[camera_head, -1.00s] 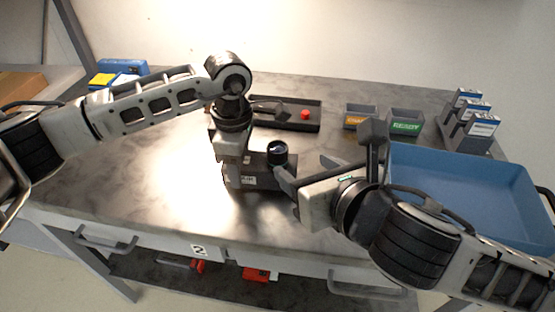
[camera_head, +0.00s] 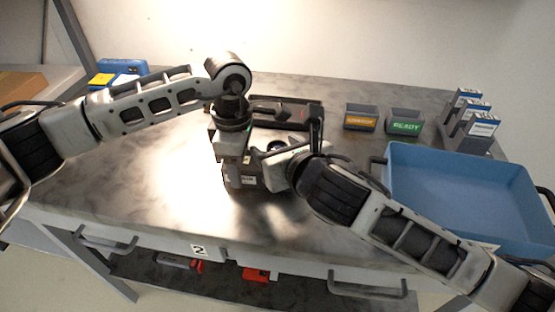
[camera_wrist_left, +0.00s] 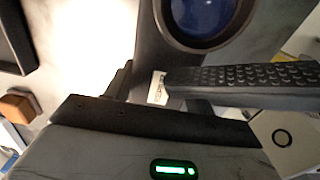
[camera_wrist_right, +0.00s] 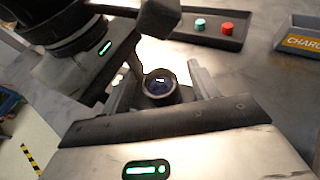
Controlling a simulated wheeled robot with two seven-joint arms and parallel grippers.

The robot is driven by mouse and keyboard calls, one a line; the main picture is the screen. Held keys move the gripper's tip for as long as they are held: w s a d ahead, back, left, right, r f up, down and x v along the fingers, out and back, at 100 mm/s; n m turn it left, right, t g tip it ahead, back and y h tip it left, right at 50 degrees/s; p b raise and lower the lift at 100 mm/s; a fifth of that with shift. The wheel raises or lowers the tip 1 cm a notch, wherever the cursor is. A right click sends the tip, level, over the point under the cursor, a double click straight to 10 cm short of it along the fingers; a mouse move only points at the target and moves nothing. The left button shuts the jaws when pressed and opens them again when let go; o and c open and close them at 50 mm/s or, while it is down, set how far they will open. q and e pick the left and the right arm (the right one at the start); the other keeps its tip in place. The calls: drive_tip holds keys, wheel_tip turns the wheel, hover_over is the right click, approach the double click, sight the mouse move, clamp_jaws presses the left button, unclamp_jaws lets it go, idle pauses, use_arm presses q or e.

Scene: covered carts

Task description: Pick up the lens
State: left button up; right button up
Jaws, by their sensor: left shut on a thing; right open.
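The lens (camera_head: 276,146) is a short black cylinder with dark blue glass facing up. It stands on a dark body with a white label (camera_head: 246,181); I cannot tell how the two are joined. My left gripper (camera_head: 243,172) is shut on this body, and its ridged finger presses near the label in the left wrist view. The lens rim also shows at the top of that view (camera_wrist_left: 205,15). My right gripper (camera_wrist_right: 160,88) is open, with the lens (camera_wrist_right: 158,84) between its fingers in the right wrist view. I cannot tell whether they touch it.
A blue bin (camera_head: 455,200) fills the right. The table's front left is clear.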

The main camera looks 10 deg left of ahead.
drive_tip(key=c, duration=1.1)
drive_tip(key=shift+c, duration=0.2)
drive_tip(key=shift+r, duration=0.5)
drive_tip(key=r, duration=0.1)
drive_tip(key=s+r, duration=0.1)
drive_tip(key=shift+a+r, duration=0.1)
drive_tip(key=shift+r, duration=0.2)
drive_tip(key=s, duration=1.7)
drive_tip(key=shift+a, duration=0.15)
use_arm(q)
drive_tip(key=o, duration=1.1)
